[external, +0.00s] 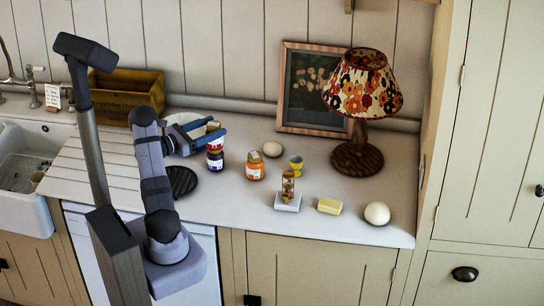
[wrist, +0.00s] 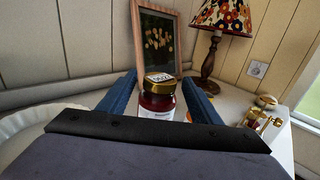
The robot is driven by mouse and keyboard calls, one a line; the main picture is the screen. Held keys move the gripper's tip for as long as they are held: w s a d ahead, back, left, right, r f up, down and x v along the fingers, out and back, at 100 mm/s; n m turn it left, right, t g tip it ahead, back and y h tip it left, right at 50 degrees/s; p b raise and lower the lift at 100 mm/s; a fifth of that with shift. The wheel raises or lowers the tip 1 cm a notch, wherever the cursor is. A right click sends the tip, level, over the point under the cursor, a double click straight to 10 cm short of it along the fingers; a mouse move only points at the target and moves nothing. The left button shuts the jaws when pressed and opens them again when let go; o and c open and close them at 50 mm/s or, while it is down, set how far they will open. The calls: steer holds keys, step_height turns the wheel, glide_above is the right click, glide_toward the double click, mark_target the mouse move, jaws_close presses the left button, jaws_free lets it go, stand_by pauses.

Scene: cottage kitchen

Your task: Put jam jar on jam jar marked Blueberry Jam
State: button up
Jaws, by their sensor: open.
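A red jam jar (wrist: 157,103) with a gold lid stands upright between my gripper's blue fingers in the wrist view. In the external view, the red jar (external: 214,144) appears to rest on a dark blue-purple jar (external: 215,162) with a pale label. The lettering on that label is too small to read. My gripper (external: 212,133) is open, with its fingers on either side of the upper jar. Contact between fingers and glass cannot be made out. The lower jar is hidden in the wrist view. An orange jar (external: 255,167) stands apart to the right.
A dark round board (external: 182,181) lies left of the jars. Behind are a wooden crate (external: 125,95) and a framed picture (external: 305,90).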

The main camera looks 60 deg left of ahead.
steer(key=s+b, duration=0.2)
steer(key=s, duration=0.5)
stand_by(0.3)
steer(key=w+d+r+m+g+h+p, duration=0.1)
steer(key=w+d+r+m+h+p, duration=0.1)
steer(key=d+r+p, duration=0.15)
steer(key=w+d+f+m+g+h+b, duration=0.1)
steer(key=d+f+m+g+h, duration=0.35)
steer(key=d, duration=0.85)
steer(key=w+d+f+m+g+h+b, duration=0.15)
steer(key=d+f+m+g, duration=0.45)
steer(key=d, duration=0.6)
steer(key=s+d+f+m+g+y, duration=0.2)
steer(key=s+d+m+g+y, duration=0.1)
steer(key=m, duration=0.8)
steer(key=s+d+f+m+g+y+b, duration=0.1)
steer(key=s+d+f+m+g+y, duration=0.2)
steer(key=s+m, duration=0.7)
steer(key=d+m+y, duration=0.2)
steer(key=d, duration=0.2)
steer(key=shift+f, duration=0.3)
